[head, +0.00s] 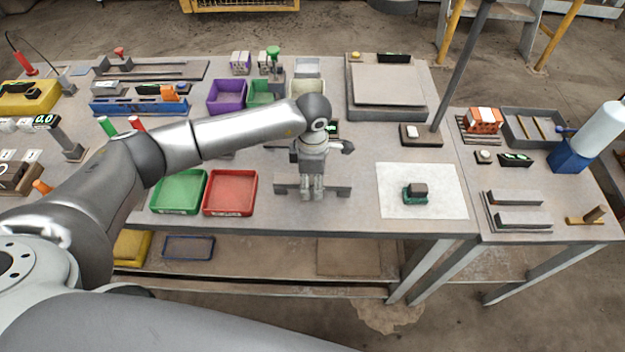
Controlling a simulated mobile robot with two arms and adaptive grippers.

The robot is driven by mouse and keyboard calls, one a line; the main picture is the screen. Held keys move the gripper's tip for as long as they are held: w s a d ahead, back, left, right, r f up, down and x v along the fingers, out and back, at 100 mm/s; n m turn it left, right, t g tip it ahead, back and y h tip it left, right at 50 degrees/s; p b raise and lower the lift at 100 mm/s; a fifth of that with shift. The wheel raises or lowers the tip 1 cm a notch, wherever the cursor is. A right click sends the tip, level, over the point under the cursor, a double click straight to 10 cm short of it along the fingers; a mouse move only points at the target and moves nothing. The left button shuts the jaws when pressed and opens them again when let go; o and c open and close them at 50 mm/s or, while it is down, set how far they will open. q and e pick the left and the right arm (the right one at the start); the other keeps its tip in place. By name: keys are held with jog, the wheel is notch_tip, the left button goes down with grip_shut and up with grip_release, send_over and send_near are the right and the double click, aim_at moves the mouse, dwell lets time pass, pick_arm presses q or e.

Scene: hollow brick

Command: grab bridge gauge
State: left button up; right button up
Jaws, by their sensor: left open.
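My left arm reaches across the table from the left, and its left gripper (312,194) points down near the front edge, open. A low dark grey bar (338,190), which looks like the bridge gauge, lies across under the fingertips and shows on both sides of them. Its middle is hidden by the fingers, and I cannot tell whether they touch it. My right gripper is out of view.
A green tray (179,190) and a red tray (231,192) stand left of the gripper. A white sheet (446,197) with a small green and grey block (415,193) lies to the right. An orange hollow brick (484,119) sits on the right table.

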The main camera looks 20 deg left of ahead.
pick_arm(q)
grip_shut()
jog(key=shift+r, duration=0.1)
dwell(0.4)
